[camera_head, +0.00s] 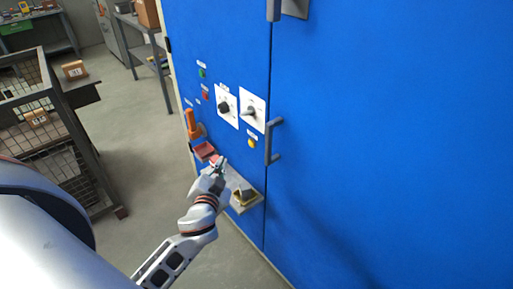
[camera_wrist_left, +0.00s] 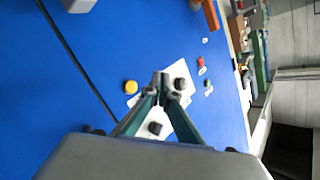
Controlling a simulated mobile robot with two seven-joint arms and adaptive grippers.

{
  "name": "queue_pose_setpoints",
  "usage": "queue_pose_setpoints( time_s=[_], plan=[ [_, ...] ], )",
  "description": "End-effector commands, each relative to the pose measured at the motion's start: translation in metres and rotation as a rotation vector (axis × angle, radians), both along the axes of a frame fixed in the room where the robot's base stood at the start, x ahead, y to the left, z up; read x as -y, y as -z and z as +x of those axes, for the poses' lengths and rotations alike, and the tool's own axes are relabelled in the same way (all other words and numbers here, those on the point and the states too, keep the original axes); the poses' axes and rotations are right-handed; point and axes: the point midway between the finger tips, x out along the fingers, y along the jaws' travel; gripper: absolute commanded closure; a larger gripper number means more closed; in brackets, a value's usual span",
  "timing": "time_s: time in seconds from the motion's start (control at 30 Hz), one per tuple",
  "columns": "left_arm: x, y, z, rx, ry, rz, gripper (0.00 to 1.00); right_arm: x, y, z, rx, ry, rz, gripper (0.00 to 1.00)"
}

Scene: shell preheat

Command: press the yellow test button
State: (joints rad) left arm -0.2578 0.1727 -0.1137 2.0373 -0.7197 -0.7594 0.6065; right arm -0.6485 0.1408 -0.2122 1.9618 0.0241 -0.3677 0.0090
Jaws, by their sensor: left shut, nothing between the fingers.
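The yellow test button (camera_head: 251,143) is on the blue cabinet front, below the right knob plate and left of the door handle. It also shows in the left wrist view (camera_wrist_left: 131,87), left of the fingertips and apart from them. My left gripper (camera_head: 219,164) is in front of the cabinet, below and left of the button in the head view. Its fingers are shut and empty, with the tips together in the left wrist view (camera_wrist_left: 161,83). My right gripper is in neither view.
Two knobs (camera_head: 224,107) (camera_head: 249,111) sit above the button. A green button (camera_head: 202,73), a red button (camera_head: 206,96) and an orange handle (camera_head: 191,124) are to the left. A door handle (camera_head: 272,141) juts out beside the button. A wire cage cart (camera_head: 40,125) stands at left.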

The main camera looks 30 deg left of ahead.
Motion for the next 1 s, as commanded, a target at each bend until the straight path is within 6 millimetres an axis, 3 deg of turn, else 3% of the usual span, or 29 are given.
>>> queue_pose_setpoints(
  time_s=[0.57, 1.0],
  plan=[
    [-0.003, -0.007, 0.005, 0.015, -0.013, 0.009, 1.00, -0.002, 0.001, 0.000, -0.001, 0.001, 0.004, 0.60],
    [0.016, -0.006, 0.051, 0.016, -0.012, 0.008, 1.00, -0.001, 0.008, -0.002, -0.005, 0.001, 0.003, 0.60]
  ],
)
